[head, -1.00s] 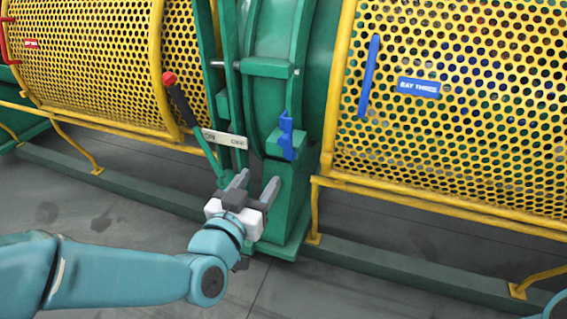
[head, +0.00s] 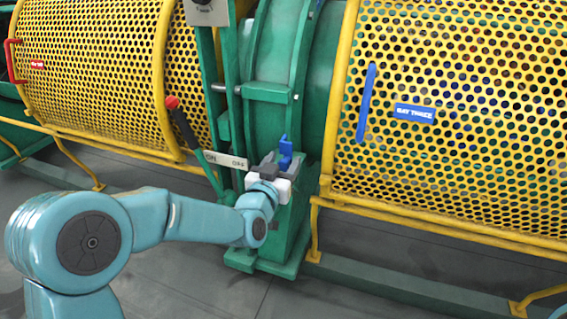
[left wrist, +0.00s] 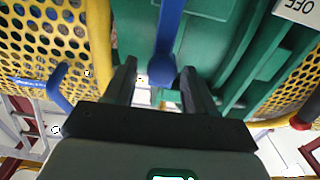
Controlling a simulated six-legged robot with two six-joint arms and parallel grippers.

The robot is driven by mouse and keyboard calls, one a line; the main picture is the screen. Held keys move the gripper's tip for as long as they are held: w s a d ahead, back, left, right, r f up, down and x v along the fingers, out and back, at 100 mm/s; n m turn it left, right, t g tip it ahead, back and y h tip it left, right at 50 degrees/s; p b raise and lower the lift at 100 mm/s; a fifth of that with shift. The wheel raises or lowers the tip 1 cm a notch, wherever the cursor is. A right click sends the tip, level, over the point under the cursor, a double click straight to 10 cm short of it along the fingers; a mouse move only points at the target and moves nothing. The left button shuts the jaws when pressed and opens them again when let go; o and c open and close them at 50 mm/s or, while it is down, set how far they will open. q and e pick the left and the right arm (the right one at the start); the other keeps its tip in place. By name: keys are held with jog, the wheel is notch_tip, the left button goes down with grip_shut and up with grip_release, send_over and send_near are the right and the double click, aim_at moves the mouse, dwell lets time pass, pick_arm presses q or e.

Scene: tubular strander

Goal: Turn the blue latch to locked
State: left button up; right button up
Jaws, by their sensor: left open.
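The blue latch (head: 285,152) stands on the green machine frame between the two yellow mesh guards. In the head view my left gripper (head: 276,165) is right at the latch, and its fingers partly hide the latch's lower part. In the left wrist view the blue latch (left wrist: 168,45) hangs down from the top, with its rounded end between my two fingers. My left gripper (left wrist: 158,85) is open there, with a gap on each side of the latch. My right gripper does not show.
A lever with a red knob (head: 172,103) stands left of the latch, beside an ON/OFF plate (head: 226,160). A blue handle (head: 366,103) and a BAY THREE sign (head: 414,112) are on the right guard (head: 460,150). A yellow rail (head: 430,225) runs below it.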

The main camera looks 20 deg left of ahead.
pick_arm(q)
jog(key=shift+w, duration=0.45)
grip_shut()
